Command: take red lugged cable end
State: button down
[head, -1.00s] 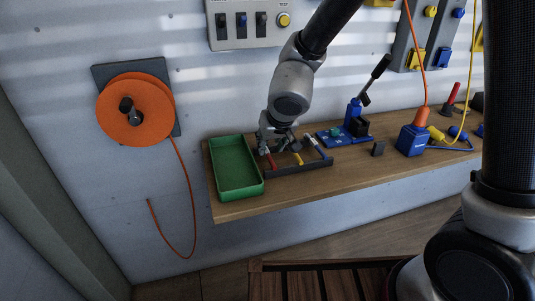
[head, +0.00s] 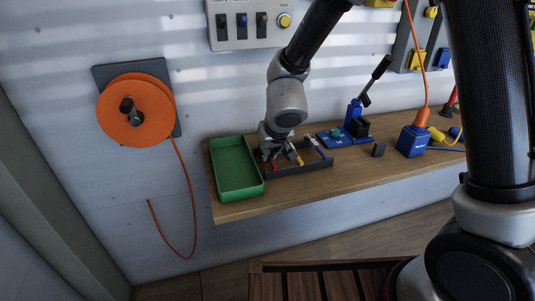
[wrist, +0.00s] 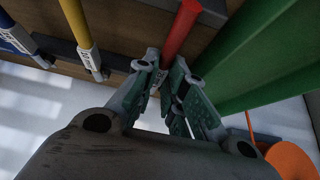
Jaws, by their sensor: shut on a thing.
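The red lugged cable end (wrist: 182,28) lies in the dark rack, its sleeve reaching up between my fingers in the wrist view. In the head view only a small bit of the red cable end (head: 273,166) shows below my gripper (head: 272,152). My gripper (wrist: 166,82) is shut on the lower, labelled part of the red cable end. The lug tip is hidden behind the fingers. The yellow cable end (wrist: 80,28) and the blue cable end (wrist: 16,36) lie to its left in the wrist view, apart from my fingers.
The dark rack (head: 305,170) stands on the wooden shelf (head: 350,176). A green tray (head: 236,168) is close beside my gripper; its wall (wrist: 262,60) fills the right of the wrist view. A blue lever tool (head: 354,112) stands behind right. An orange cable reel (head: 150,112) hangs on the wall.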

notch_tip(320, 180, up, 10)
jog(key=c, duration=2.1)
grip_release()
grip_shut()
jog(key=shift+a, duration=0.1)
